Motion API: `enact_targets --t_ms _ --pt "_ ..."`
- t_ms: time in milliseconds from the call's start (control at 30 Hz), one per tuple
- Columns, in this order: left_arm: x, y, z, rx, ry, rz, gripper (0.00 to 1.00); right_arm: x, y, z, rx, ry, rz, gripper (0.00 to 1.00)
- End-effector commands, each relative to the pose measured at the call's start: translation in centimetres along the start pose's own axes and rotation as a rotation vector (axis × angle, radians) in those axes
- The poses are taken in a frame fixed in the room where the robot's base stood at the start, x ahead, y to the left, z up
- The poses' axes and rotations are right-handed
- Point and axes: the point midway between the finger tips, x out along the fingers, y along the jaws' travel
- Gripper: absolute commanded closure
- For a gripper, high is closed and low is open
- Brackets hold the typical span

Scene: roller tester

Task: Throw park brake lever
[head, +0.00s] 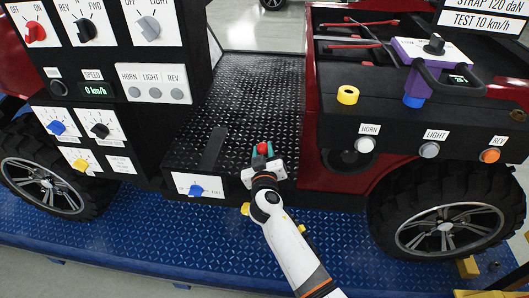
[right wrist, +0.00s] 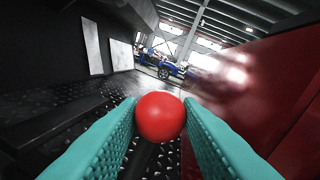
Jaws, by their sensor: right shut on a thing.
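The park brake lever shows as a red ball knob (head: 263,147) at the front right of the black tread-plate floor. In the right wrist view the red knob (right wrist: 160,117) fills the middle. My right gripper (head: 262,153) reaches in from below and its teal fingers are shut on the knob, one on each side. The fingers (right wrist: 162,125) also show in the right wrist view. The lever's shaft is hidden behind the knob and the gripper. My left gripper is not in view.
A black panel with switches and dials (head: 98,90) stands left of the floor. A red and black body with HORN, LIGHT and REV buttons (head: 429,150) stands on the right. A small panel with a blue knob (head: 197,190) is at the floor's front edge. Blue tread plate (head: 130,235) lies below.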

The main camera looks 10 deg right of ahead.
Motion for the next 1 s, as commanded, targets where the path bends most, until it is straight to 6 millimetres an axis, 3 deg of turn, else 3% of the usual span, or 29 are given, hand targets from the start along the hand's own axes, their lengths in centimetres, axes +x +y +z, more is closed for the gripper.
enact_targets --t_ms 100,133,233,633,1000 --pt "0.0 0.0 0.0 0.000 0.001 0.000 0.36 -0.1 0.2 -0.1 -0.003 0.002 0.003 1.00" --pt "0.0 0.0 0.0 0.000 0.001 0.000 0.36 -0.1 0.2 -0.1 -0.003 0.002 0.003 0.63" --pt "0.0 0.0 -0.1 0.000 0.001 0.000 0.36 -0.1 0.2 -0.1 -0.002 0.002 0.003 0.47" --pt "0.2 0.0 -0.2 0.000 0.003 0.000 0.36 -0.8 0.1 -0.2 0.001 0.001 0.002 0.47" --pt "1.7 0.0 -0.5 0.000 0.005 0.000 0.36 -8.1 0.3 -0.4 0.002 0.003 0.003 0.47"
